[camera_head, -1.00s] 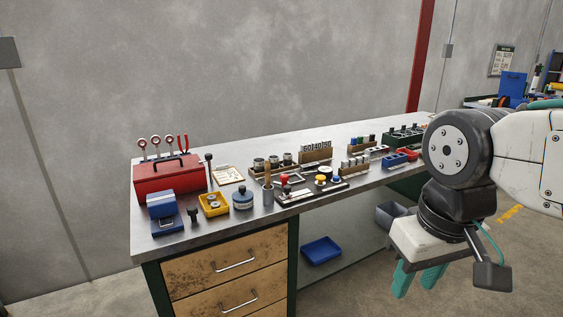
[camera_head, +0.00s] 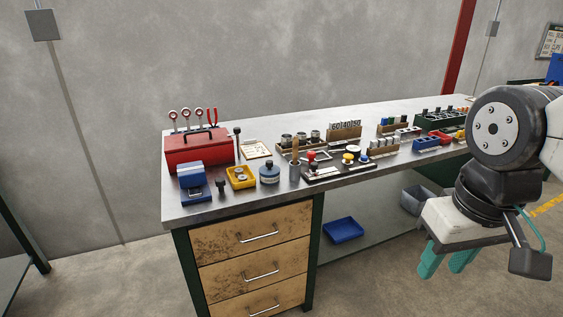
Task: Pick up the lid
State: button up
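No single part is clearly marked as the lid. A round blue pot (camera_head: 269,174) with a dark knob on top stands near the front edge of the bench, and its top looks like a lid. A red toolbox (camera_head: 198,150) with a black handle, its top closed, stands at the bench's left end. My gripper (camera_head: 446,264) hangs at the right of the view, in front of the bench and well away from both. Its teal fingers point down, apart, with nothing seen between them.
The workbench (camera_head: 240,203) holds a yellow tray (camera_head: 240,178), a blue block-like device (camera_head: 192,182), a brush holder (camera_head: 294,171) and racks of small parts. A blue bin (camera_head: 343,230) and a grey bin (camera_head: 414,199) sit on the lower shelf. The floor in front is clear.

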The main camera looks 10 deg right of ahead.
aim_at(269, 169)
jog(key=z, duration=0.35)
jog(key=i, duration=0.9)
jog(key=z, duration=0.2)
